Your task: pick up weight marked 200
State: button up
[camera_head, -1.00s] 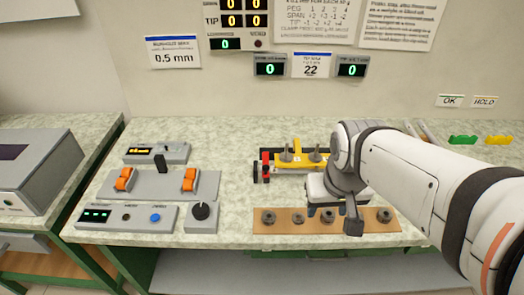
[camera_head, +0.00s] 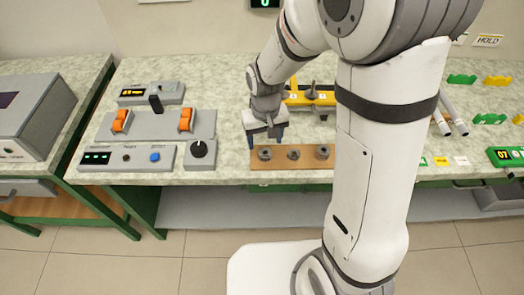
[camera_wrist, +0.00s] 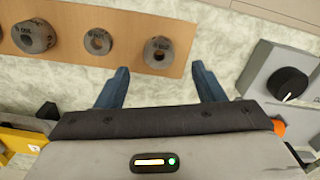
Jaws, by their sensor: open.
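The nearest one also shows in the head view (camera_head: 264,154), at the strip's left end. My gripper (camera_wrist: 160,68) is open and empty, with blue fingers spread toward that weight. My arm hides the strip's right part in the head view.
A knob box (camera_head: 199,155) stands close left of the strip, beside a switch panel (camera_head: 155,125). A yellow holder with pegs (camera_head: 310,98) stands behind the strip. Green and yellow pieces and pale rods (camera_head: 452,118) lie at the right.

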aim_at(265, 149)
notch_tip(265, 149, down, 5)
jog(key=shift+f, duration=0.1)
jog(key=shift+c, duration=0.2)
jog(key=c, duration=1.1)
